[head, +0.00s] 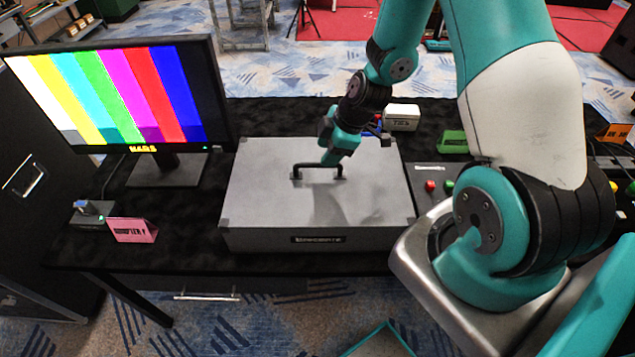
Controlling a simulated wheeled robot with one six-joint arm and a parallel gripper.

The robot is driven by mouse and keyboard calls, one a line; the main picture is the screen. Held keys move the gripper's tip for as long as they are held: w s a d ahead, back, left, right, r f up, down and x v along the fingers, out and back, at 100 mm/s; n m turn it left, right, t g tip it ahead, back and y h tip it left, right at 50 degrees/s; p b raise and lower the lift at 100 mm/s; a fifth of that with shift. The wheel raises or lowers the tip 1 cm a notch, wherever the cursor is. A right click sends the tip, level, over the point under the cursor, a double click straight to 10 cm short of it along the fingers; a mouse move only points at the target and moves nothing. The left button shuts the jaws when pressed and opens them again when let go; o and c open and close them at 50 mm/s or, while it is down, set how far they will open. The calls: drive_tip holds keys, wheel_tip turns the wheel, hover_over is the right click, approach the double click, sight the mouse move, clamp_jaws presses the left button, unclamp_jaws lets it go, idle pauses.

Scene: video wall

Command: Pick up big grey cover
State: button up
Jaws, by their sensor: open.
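The big grey cover (268,200) is a flat, box-like lid lying on the black table in the middle of the head view. It has a black bar handle (318,166) on its top and a dark label on its front side. My gripper (333,160) is above the cover, right at the handle's right half and partly in front of it. The jaws are open. I cannot tell whether the fingertips touch the handle. What lies beneath the cover is hidden.
A monitor with colour bars (110,95) stands left of the cover. A pink sign (132,230) and a small joystick box (93,212) are at the front left.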

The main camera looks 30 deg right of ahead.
sight(317, 165)
drive_tip(key=shift+p+x, duration=1.2)
drive_tip(key=shift+x, duration=1.9)
clamp_jaws()
drive_tip(key=shift+a+r, duration=0.1)
drive_tip(key=shift+r, duration=0.05)
